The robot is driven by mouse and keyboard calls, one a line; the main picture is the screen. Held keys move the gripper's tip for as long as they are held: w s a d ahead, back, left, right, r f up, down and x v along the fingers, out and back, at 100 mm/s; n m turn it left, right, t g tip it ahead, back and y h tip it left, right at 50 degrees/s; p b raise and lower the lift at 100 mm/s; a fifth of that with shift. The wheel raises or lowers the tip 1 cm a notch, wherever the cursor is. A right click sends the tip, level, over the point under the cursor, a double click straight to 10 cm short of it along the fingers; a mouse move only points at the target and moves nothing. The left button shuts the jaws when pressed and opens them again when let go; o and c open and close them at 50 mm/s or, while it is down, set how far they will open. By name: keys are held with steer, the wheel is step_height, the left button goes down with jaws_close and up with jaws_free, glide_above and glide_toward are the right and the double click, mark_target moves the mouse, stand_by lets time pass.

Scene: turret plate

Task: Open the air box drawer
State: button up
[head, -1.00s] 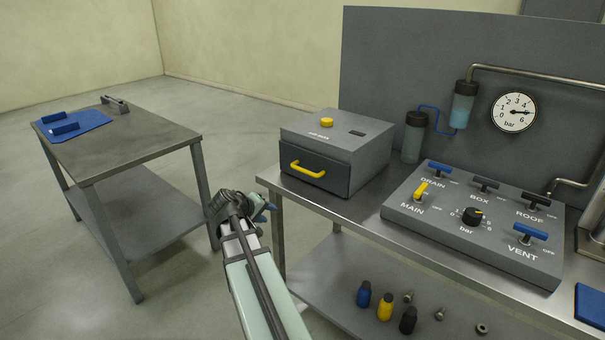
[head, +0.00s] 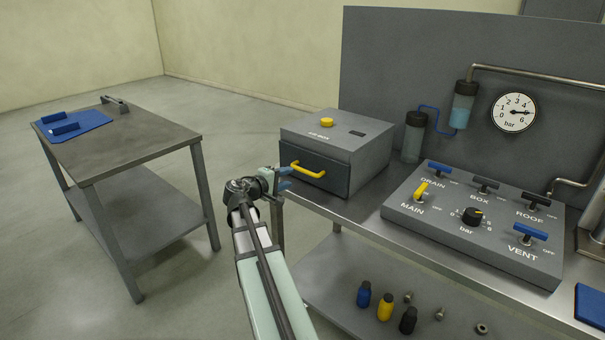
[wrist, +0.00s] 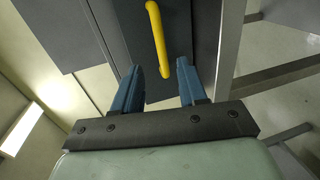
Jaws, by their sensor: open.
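The air box (head: 360,150) is a grey box on the left end of the workbench, with a yellow button (head: 327,122) on top. Its dark drawer front (head: 318,178) looks closed and carries a yellow bar handle (head: 307,169). My gripper (head: 284,178) is just in front of the drawer, near the handle's left end. In the wrist view my gripper (wrist: 158,80) is open, with two blue fingers apart and nothing between them. The yellow handle (wrist: 156,38) lies ahead of the fingertips, and I see no contact.
The valve panel (head: 475,228) with several levers sits to the right on the workbench. A gauge (head: 514,112) hangs on the back board. A side table (head: 150,138) with a blue mat stands to the left, with open floor between.

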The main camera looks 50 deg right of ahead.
mark_target(304, 172)
steer(key=x, duration=0.9)
steer(key=shift+d, duration=0.1)
jaws_close()
stand_by(0.5)
